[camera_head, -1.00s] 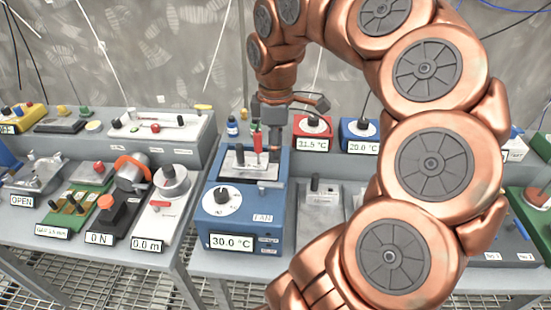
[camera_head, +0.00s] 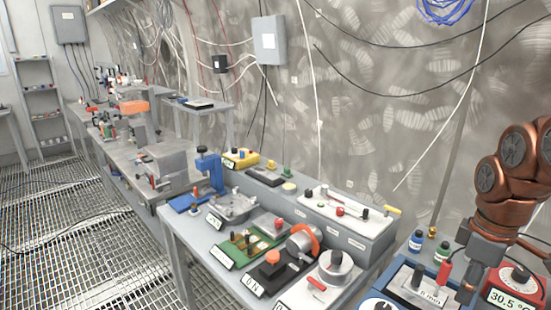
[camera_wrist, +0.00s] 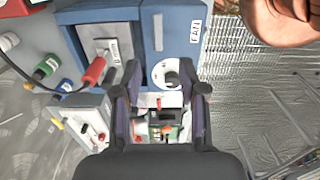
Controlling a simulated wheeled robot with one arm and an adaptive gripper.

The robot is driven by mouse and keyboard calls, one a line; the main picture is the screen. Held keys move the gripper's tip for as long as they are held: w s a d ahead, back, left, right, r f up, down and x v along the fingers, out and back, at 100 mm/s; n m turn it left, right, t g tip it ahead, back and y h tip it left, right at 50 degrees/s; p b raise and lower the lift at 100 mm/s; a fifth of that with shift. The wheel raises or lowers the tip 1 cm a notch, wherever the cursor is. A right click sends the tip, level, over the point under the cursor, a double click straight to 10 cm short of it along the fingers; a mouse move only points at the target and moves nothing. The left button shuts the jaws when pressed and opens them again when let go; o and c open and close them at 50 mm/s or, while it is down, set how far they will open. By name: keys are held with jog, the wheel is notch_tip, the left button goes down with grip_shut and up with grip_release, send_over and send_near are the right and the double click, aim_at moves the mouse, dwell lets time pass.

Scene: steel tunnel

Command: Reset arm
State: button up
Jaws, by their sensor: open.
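My copper arm (camera_head: 505,180) is at the right edge in the head view. Its grey wrist hangs over the blue FAN device, and its fingertips are not clear there. In the wrist view my gripper (camera_wrist: 163,85) is open, its two dark fingers apart with nothing held between them. The blue FAN device (camera_wrist: 178,22) lies beyond the fingers, with a white dial (camera_wrist: 172,73) seen between them. I cannot tell whether the fingers touch anything.
A red plug with a cable (camera_wrist: 95,72) stands by the device, with small bottles (camera_head: 416,241) beside it. A bench with several instruments (camera_head: 345,212) is to the left. Grating floor (camera_head: 60,225) is open further left.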

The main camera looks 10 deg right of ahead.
jog(key=s+a+f+m, duration=0.1)
jog(key=s+a+f, duration=0.1)
jog(key=a, duration=0.6)
jog(key=s+a+f+m, duration=0.1)
jog(key=a+f, duration=0.1)
jog(key=a, duration=0.6)
jog(key=s+a+f+m+g, duration=0.1)
jog(key=s+a+f+m, duration=0.4)
jog(key=s, duration=0.3)
jog(key=shift+s+a+f+g, duration=0.15)
jog(key=shift+a+f+g, duration=0.25)
jog(key=shift+a+f, duration=0.5)
